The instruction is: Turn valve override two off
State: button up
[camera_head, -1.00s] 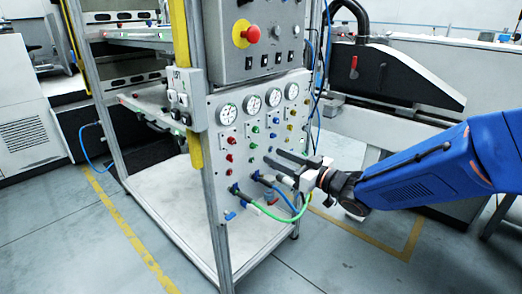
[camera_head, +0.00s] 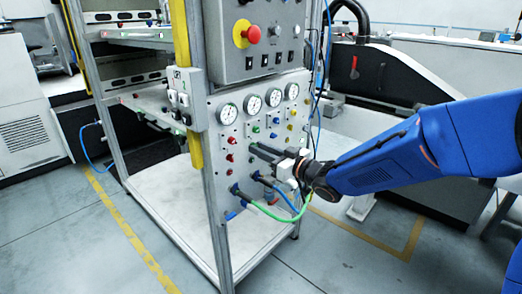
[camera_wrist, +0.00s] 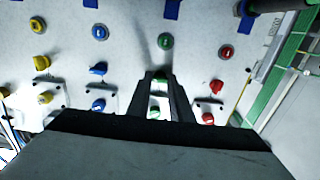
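The upright grey panel (camera_head: 222,188) carries columns of coloured knobs below its gauges. My gripper (camera_head: 254,151) is in front of the panel, fingers pointing at the green column. In the wrist view my gripper's (camera_wrist: 158,73) two dark fingers stand apart with a green knob (camera_wrist: 158,81) showing between their tips. I cannot tell whether they touch it. Another green knob (camera_wrist: 153,112) shows lower between the fingers, and a third green knob (camera_wrist: 166,41) lies beyond the tips. No readable label shows which is valve override two. The fingers hide part of the panel in the head view.
Red knobs (camera_wrist: 216,87) and blue knobs (camera_wrist: 98,68) flank the green column, with yellow knobs (camera_wrist: 39,60) farther left in the wrist view. A green hose (camera_head: 265,214) loops below my gripper. A red emergency button (camera_head: 252,34) is on the box above.

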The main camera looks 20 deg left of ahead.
grip_shut()
jog(key=shift+f+n, duration=0.1)
jog(key=shift+n, duration=8.8)
jog(key=o, duration=0.7)
grip_release()
